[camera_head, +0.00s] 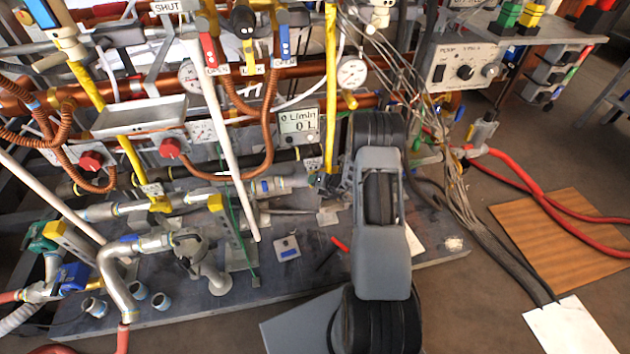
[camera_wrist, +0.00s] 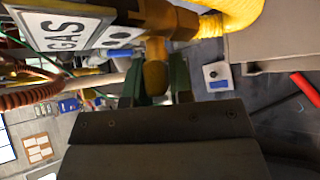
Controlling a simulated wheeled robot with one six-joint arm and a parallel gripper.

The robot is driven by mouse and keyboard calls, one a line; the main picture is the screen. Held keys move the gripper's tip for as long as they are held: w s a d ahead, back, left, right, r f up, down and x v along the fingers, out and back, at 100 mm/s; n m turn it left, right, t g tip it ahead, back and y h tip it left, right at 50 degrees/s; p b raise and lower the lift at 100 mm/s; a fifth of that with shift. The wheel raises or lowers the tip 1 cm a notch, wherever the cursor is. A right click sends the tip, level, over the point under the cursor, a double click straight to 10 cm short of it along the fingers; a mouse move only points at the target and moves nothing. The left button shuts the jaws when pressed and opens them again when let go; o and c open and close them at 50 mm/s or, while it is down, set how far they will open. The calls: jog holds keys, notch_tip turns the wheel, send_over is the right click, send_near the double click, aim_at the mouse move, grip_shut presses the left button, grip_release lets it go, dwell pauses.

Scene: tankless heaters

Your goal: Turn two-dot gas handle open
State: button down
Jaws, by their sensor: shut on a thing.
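In the wrist view a yellow valve handle (camera_wrist: 155,72) hangs below a yellow and brown gas fitting (camera_wrist: 165,18). In the head view my arm hides most of the handle. My gripper (camera_head: 325,182) is at the bottom of the vertical yellow pipe (camera_head: 331,85).
Copper pipes and a flow display (camera_head: 299,124) are close on the left. Hanging wires (camera_head: 450,170) and red hoses (camera_head: 530,185) are on the right. A small white box (camera_head: 286,248) and a red pen-like item (camera_head: 340,244) lie on the grey board below.

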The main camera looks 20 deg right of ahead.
jog(key=shift+f+n+h+b, duration=0.2)
jog(key=shift+n+h+b, duration=0.3)
jog(key=shift+h+b, duration=0.2)
jog(key=n+g+h+b, duration=0.1)
jog(key=b, duration=0.3)
jog(key=shift+f+h, duration=0.2)
jog(key=shift+h, duration=0.2)
jog(key=n+h+b, duration=0.1)
jog(key=h+b, duration=0.1)
jog(key=b, duration=0.5)
jog(key=shift+r+g+b, duration=0.1)
jog(key=shift+g+b, duration=0.2)
jog(key=shift+b, duration=0.45)
jog(key=shift+r+h+b, duration=0.35)
jog(key=shift+h+b, duration=0.05)
jog(key=shift+b, duration=0.4)
jog(key=c, duration=1.1)
grip_release()
